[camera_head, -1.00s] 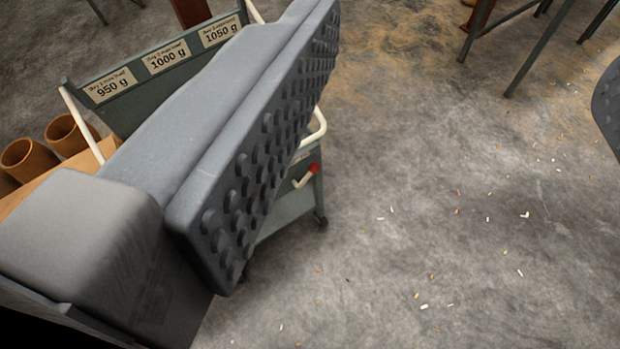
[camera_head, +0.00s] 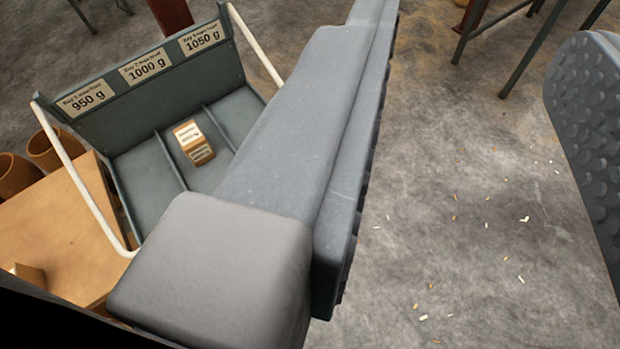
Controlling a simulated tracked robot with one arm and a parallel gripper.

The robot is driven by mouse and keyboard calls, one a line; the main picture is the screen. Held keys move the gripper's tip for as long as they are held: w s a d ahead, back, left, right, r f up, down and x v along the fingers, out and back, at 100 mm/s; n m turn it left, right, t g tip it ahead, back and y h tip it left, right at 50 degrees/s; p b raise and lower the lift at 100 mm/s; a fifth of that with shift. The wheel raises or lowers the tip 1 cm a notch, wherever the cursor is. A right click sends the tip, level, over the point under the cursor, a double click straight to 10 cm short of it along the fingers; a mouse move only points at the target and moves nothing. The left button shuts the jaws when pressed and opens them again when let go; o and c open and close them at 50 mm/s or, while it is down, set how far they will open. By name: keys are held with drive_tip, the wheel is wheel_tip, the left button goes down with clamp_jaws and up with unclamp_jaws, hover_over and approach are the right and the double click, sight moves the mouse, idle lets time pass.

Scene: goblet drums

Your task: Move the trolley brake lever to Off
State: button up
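The trolley (camera_head: 140,103) is a dark green tray cart with bays and white side rails, at the upper left. Its back board carries labels reading 950 g, 1000 g and 1050 g. The brake lever is hidden now behind my gripper's left finger. My gripper (camera_head: 465,130) is open, its two grey studded fingers wide apart. The left finger lies across the trolley's right side in the picture, and the right finger is at the right edge.
A small labelled wooden block (camera_head: 194,142) sits in the trolley's middle bay. A wooden surface (camera_head: 50,225) and orange-brown cylinders (camera_head: 45,150) lie left of the trolley. Dark metal legs (camera_head: 510,60) stand at the upper right. Bare grey floor (camera_head: 450,230) with scattered chips is on the right.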

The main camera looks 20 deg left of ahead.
drive_tip(key=w+f+y+b, duration=0.1)
drive_tip(key=w+f+b, duration=0.1)
drive_tip(key=w+f, duration=1.1)
drive_tip(key=w+f+b, duration=0.2)
drive_tip(key=w+f, duration=0.8)
drive_tip(key=f, duration=0.5)
drive_tip(key=w+a+f+y+b, duration=0.2)
drive_tip(key=a+f+y, duration=0.1)
drive_tip(key=f, duration=1.2)
drive_tip(key=w+a+f+y+b, duration=0.2)
drive_tip(key=a+f+y, duration=0.1)
drive_tip(key=f, duration=1.2)
drive_tip(key=s+a+f+m+y+b, duration=0.1)
drive_tip(key=s+a+f+y, duration=0.2)
drive_tip(key=f, duration=0.6)
drive_tip(key=s+a+f+m+y+b, duration=0.1)
drive_tip(key=s+a+f+b, duration=0.2)
drive_tip(key=f, duration=0.6)
drive_tip(key=b+x, duration=0.2)
drive_tip(key=x, duration=1)
drive_tip(key=shift+a+f+g, duration=0.2)
drive_tip(key=shift+a+g, duration=0.1)
drive_tip(key=shift+a, duration=0.05)
drive_tip(key=shift+w, duration=0.1)
clamp_jaws()
